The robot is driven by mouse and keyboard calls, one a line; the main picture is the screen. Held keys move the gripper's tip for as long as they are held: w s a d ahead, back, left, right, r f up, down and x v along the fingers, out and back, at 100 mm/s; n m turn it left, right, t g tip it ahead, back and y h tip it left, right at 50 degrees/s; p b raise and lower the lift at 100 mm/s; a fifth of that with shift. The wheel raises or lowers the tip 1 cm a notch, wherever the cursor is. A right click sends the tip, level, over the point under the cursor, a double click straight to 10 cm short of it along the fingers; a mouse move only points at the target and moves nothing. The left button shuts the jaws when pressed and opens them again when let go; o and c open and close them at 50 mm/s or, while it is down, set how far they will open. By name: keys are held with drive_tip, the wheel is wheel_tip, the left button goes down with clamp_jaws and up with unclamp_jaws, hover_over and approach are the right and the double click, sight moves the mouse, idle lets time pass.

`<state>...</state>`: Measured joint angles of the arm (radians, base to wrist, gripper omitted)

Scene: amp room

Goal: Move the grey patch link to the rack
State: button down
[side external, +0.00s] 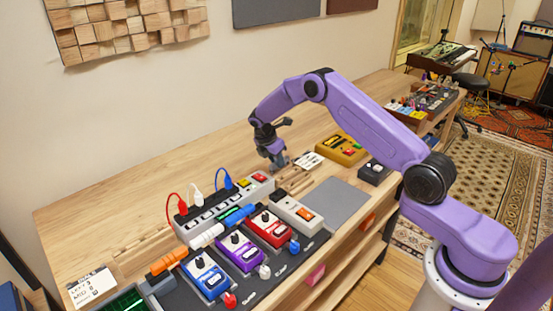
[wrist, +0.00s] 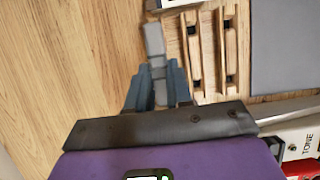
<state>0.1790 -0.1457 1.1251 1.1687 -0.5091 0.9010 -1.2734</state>
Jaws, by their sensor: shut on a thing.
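My gripper (wrist: 158,84) is shut on the grey patch link (wrist: 153,42), a slim light grey bar that sticks out past the fingertips. In the side view my gripper (side external: 277,160) is low over the wooden table, and the link is too small to make out there. The wooden rack (wrist: 229,50), with two slotted rails and dark holes, is just right of the link in the wrist view. The rack (side external: 294,181) also shows in the side view, just in front of my gripper. The link appears apart from it; its height above the table is unclear.
A long grey power strip (side external: 206,211) with red, white and blue cables stands left of the gripper. Blue, purple and red pedals (side external: 240,250) sit in front. A yellow box (side external: 340,148) and white card (side external: 309,160) are to the right. The table behind is clear.

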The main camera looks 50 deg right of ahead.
drive_tip(key=shift+f, duration=0.4)
idle(0.9)
drive_tip(key=c, duration=0.5)
unclamp_jaws()
drive_tip(key=shift+c, duration=0.2)
drive_tip(key=shift+r, duration=0.1)
drive_tip(key=shift+r, duration=3.4)
